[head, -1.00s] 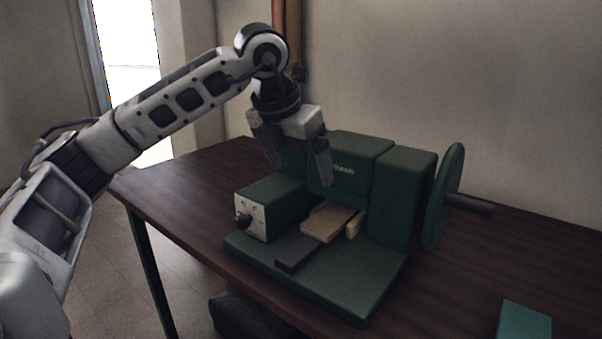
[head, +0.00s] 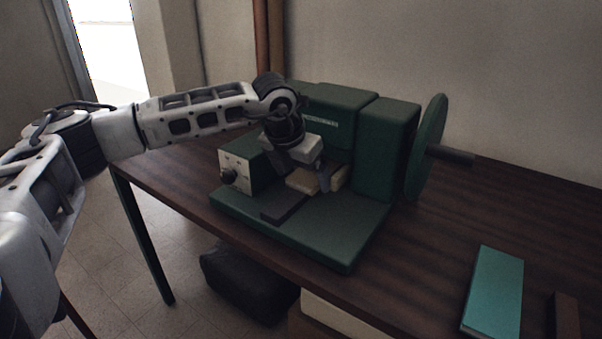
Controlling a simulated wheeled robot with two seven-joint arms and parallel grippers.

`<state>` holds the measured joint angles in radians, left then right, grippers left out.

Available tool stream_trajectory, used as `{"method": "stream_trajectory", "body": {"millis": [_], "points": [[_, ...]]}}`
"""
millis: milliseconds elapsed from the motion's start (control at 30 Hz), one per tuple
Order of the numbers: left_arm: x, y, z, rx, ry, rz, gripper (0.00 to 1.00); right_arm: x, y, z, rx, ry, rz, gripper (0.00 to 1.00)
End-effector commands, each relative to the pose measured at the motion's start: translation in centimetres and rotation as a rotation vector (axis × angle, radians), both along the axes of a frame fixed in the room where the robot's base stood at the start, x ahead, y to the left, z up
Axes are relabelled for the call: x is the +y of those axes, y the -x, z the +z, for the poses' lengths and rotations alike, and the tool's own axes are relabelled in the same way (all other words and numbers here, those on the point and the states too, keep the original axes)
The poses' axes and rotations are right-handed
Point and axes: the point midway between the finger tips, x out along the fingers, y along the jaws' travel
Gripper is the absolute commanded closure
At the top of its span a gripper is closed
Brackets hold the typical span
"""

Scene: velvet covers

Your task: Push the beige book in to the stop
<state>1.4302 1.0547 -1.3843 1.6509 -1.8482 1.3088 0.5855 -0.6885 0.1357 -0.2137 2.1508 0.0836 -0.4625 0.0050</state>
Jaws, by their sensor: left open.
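The beige book (head: 303,181) lies flat on the bed of a green machine (head: 330,225), behind a dark bar (head: 284,206). A second small beige block (head: 339,178) is to its right, partly hidden by a finger. My left gripper (head: 306,178) is low over the book, its fingers pointing down and spread apart. One finger is at the book's right side; the other is partly hidden behind the wrist and book. I cannot tell whether a finger touches the book. My right gripper is out of view.
A green handwheel (head: 425,148) with a dark shaft stands at the machine's right. A control box (head: 238,172) with a knob is at its left. A teal book (head: 494,288) and a brown one (head: 566,315) lie on the table at right. A dark bag (head: 247,287) is below the table.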

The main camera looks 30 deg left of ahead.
Motion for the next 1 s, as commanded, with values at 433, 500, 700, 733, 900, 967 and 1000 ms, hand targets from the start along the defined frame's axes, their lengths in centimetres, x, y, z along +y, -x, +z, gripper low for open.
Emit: {"method": "stream_trajectory", "body": {"millis": [433,500,700,733,900,967,1000], "points": [[0.02,-0.19,-0.52,0.000,0.000,0.000,0.25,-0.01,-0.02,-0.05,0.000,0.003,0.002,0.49],[0.02,-0.19,-0.51,0.000,0.000,0.000,0.44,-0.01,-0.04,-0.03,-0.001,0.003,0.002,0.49],[0.03,-0.19,-0.50,0.000,0.000,0.000,0.15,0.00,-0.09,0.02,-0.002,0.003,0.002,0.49],[0.03,-0.18,-0.49,0.000,0.000,0.000,0.11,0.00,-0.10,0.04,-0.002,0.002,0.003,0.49],[0.03,-0.18,-0.49,0.000,0.000,0.000,0.11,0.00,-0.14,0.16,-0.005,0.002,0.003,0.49],[0.03,-0.17,-0.47,0.000,0.000,0.000,0.11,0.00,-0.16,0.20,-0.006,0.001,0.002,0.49],[0.04,-0.16,-0.41,0.000,0.000,0.001,0.11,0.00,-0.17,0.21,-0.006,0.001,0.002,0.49]]}}
